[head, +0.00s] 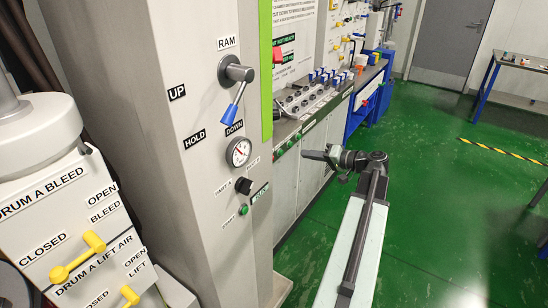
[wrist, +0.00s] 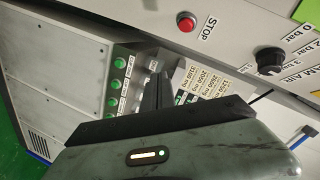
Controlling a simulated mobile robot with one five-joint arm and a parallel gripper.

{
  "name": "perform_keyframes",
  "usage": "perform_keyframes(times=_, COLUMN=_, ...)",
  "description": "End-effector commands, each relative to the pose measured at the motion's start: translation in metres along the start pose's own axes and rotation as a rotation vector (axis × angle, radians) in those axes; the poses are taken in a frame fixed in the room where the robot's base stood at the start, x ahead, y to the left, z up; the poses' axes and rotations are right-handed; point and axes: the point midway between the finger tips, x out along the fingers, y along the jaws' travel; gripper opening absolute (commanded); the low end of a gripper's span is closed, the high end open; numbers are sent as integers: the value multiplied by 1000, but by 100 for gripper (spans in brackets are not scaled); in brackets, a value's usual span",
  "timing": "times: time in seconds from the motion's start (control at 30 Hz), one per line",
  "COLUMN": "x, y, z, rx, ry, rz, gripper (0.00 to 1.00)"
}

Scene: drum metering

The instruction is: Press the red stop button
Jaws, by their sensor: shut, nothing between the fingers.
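The red stop button (wrist: 187,22) shows near the top of the wrist view, a round red cap in a metal ring on a pale panel, with the label STOP beside it. My gripper (wrist: 157,90) points up into the wrist view, its dark fingers together and empty. The fingertips are below and left of the button in the picture, apart from it. In the head view my gripper (head: 308,154) reaches left towards the grey cabinets. I cannot make out the stop button in the head view.
A black selector knob (wrist: 270,60) sits right of the button, and several green buttons (wrist: 118,63) are on the left. In the head view a grey column with a blue-handled ram lever (head: 233,105) stands left of my arm. Green floor (head: 430,180) is open on the right.

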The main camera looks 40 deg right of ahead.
Motion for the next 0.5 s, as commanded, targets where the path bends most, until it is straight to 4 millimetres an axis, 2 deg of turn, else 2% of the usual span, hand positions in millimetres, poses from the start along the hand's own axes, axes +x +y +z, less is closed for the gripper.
perform_keyframes(times=0.5, x=48, y=-36, z=36, rx=0, ry=0, rz=0, gripper=0)
